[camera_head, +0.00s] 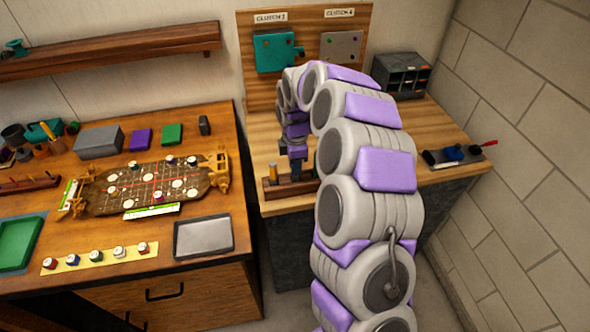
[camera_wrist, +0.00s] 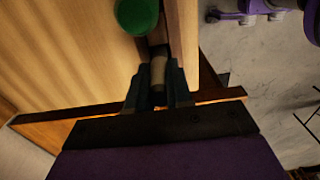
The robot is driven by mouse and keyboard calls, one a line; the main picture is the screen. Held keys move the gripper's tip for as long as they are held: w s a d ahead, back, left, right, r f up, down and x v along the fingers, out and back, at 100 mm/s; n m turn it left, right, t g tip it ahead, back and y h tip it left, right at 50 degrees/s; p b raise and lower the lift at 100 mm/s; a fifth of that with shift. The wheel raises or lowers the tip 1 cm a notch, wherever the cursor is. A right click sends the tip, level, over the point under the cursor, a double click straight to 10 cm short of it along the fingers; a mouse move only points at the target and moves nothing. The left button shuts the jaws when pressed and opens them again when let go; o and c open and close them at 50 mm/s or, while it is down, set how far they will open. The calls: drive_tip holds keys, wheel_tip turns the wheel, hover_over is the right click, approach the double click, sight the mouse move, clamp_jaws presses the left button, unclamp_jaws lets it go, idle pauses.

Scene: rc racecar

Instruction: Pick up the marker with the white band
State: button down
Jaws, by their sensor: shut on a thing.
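A wooden rack (camera_head: 275,190) holding markers stands near the front edge of the right-hand bench, and its wood also shows in the wrist view (camera_wrist: 184,35). My gripper (camera_head: 297,172) points down over the middle of the rack. In the wrist view its two dark fingers (camera_wrist: 158,76) are shut on a pale brownish cylinder, a marker (camera_wrist: 158,68). No white band can be made out on it. A marker with an orange-yellow upper part (camera_head: 273,172) stands at the rack's left end. A green marker top (camera_wrist: 137,14) is beside the held marker in the wrist view.
Two clutch boards, one green (camera_head: 274,50) and one grey (camera_head: 341,46), hang on the back panel. A dark organizer (camera_head: 402,73) stands at the back right. A tray with a red-handled tool (camera_head: 455,155) lies at right. The left table (camera_head: 190,262) is crowded.

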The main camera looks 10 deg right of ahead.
drive_tip(key=shift+r, duration=0.1)
wheel_tip(320, 180, up, 10)
drive_tip(key=shift+f+p, duration=0.1)
drive_tip(key=shift+p, duration=1.05)
